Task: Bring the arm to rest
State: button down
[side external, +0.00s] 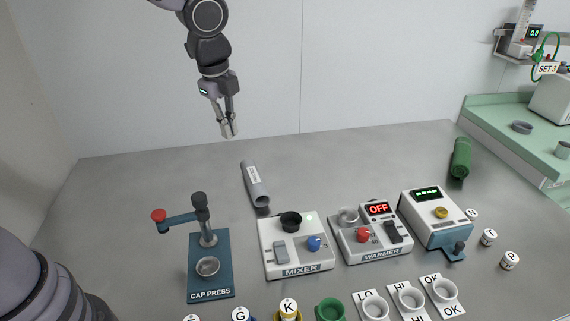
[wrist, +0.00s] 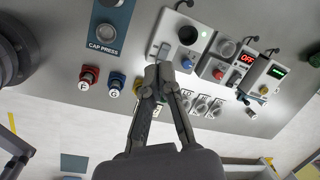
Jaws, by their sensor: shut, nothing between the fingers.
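My gripper (side external: 229,134) hangs above the back of the grey table (side external: 130,190) in the side external view, pointing down. Its fingers are shut with nothing between them. It is clear of everything on the table. In the wrist view my gripper (wrist: 157,75) reaches up from the bottom, with its fingertips in front of the table near the mixer (wrist: 183,40).
A cap press (side external: 208,265), mixer (side external: 296,250), warmer (side external: 370,240) reading OFF and another white-and-blue device (side external: 437,220) stand in a row. A grey tube (side external: 256,187) and green tube (side external: 460,158) lie behind. Lettered vials and cups line the front. The table's back left is clear.

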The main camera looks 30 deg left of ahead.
jog(key=s+a+r+n+t, duration=0.2)
jog(key=s+a+r+n, duration=0.6)
jog(key=s+r+n, duration=0.15)
jog(key=s+a+n+t, duration=0.1)
jog(key=s+a+n, duration=0.3)
jog(key=s+n, duration=0.6)
jog(key=s, duration=0.3)
jog(key=shift+s+a, duration=0.15)
jog(key=shift+s, duration=0.1)
jog(key=shift+r, duration=0.15)
